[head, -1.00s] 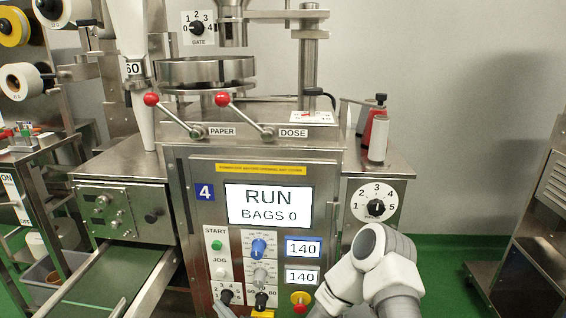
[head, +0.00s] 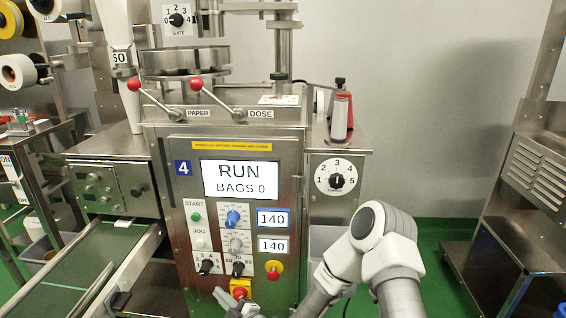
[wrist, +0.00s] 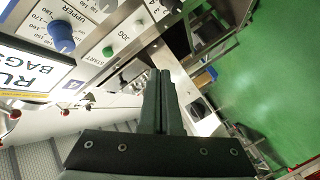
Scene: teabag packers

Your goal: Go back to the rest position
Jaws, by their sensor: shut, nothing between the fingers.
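My gripper (wrist: 160,78) shows in the wrist view with its two dark fingers together and nothing between them. It hangs in front of the machine's control panel, beside the green START button (wrist: 108,51) and the blue knob (wrist: 61,36), apart from them as far as I can tell. In the head view my pale arm is bent at the lower right. A grey part at the bottom, by the yellow box with a red knob (head: 240,291), may be my gripper, mostly cut off. The machine's screen (head: 240,179) reads RUN, BAGS 0.
The conveyor (head: 75,270) runs out at the lower left, with a small white piece (head: 124,222) at its far end. A numbered dial (head: 336,181) sits right of the panel. A steel cart (head: 535,180) stands at the far right. Green floor (head: 435,260) lies between.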

